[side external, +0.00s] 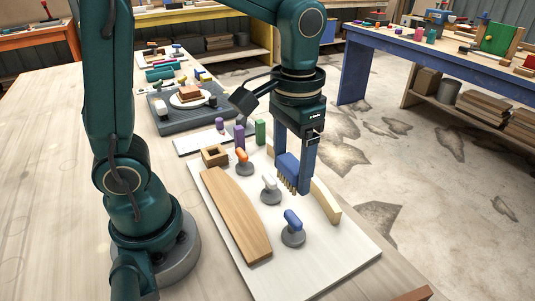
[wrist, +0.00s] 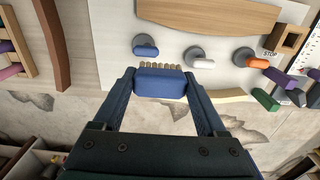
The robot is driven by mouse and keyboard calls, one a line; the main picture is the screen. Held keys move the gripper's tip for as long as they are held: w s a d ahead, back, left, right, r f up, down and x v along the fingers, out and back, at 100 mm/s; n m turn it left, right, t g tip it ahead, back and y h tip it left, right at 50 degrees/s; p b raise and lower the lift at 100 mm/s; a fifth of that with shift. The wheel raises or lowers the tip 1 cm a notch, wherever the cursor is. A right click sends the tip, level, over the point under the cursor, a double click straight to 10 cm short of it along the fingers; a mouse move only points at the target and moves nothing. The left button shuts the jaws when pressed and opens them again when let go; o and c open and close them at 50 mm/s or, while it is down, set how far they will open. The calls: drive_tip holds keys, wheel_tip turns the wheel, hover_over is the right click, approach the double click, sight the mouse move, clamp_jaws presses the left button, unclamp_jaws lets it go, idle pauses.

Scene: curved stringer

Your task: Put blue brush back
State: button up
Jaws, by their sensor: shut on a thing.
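The blue brush (side external: 288,167) has a blue block body and tan bristle tufts pointing down. It is between the fingers of my gripper (side external: 294,188), over the right part of the white board (side external: 335,262). In the wrist view the brush (wrist: 160,83) lies across between the two fingertips of my gripper (wrist: 161,80), which is shut on it. Its bristles point toward the board. I cannot tell whether the bristles touch the board.
A curved wooden stringer (side external: 237,213) lies on the board's left. Round grey bases carry a blue handle (side external: 292,219), a white handle (side external: 270,183) and an orange handle (side external: 242,155). A pale curved strip (side external: 326,201) stands right of the brush. A small wooden box (side external: 214,155) is behind.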

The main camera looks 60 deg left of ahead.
hover_over(315, 269)
wheel_tip(315, 269, down, 6)
drive_tip(key=shift+f, duration=2.15)
drive_tip(key=shift+f, duration=0.15)
drive_tip(key=o, duration=1.2)
